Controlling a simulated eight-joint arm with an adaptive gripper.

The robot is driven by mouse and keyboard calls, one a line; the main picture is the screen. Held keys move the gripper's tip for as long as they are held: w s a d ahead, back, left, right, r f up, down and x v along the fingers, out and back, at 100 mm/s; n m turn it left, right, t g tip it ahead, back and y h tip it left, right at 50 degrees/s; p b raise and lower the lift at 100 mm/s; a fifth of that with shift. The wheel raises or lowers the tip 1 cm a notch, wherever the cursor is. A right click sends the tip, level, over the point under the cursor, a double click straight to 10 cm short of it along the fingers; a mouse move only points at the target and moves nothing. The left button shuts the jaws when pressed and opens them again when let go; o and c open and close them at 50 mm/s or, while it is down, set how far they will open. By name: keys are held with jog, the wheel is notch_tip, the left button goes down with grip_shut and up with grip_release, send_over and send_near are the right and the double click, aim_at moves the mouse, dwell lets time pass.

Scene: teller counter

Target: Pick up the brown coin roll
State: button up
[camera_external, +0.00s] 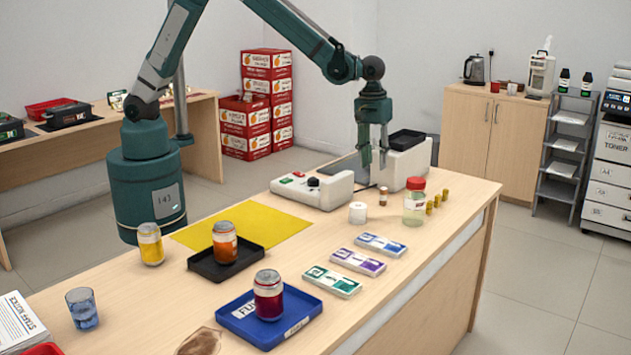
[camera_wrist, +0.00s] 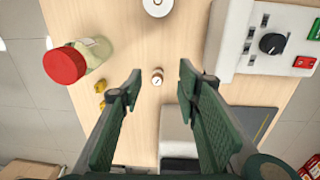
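The brown coin roll (camera_external: 383,196) stands upright on the counter, a small cylinder with a pale band, between the white roll and the red-lidded jar. My gripper (camera_external: 375,160) hangs above the counter over the coin roll, pointing down. My gripper (camera_wrist: 161,80) is open and empty, and the coin roll looks apart from both fingers.
A jar with a red lid (camera_external: 415,203) stands close right, with several yellow rolls (camera_external: 437,200) beyond it. A white roll (camera_external: 357,213) stands in front. A grey-white machine with a black knob (camera_external: 313,188) is at left, and another machine (camera_external: 405,165) is behind.

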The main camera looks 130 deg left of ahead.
jog(key=n, duration=0.2)
send_over(384, 189)
jog(key=shift+g, duration=0.3)
jog(key=f, duration=0.6)
jog(key=shift+s+a+f, duration=0.15)
jog(key=shift+s+f, duration=0.1)
jog(key=shift+f, duration=0.1)
jog(key=shift+f, duration=1.2)
jog(key=shift+f, duration=0.1)
jog(key=shift+w+f+b, duration=0.15)
jog(key=shift+f+b, duration=0.55)
jog(key=shift+f, duration=1.8)
jog(key=shift+c, duration=0.6)
jog(key=c, duration=0.9)
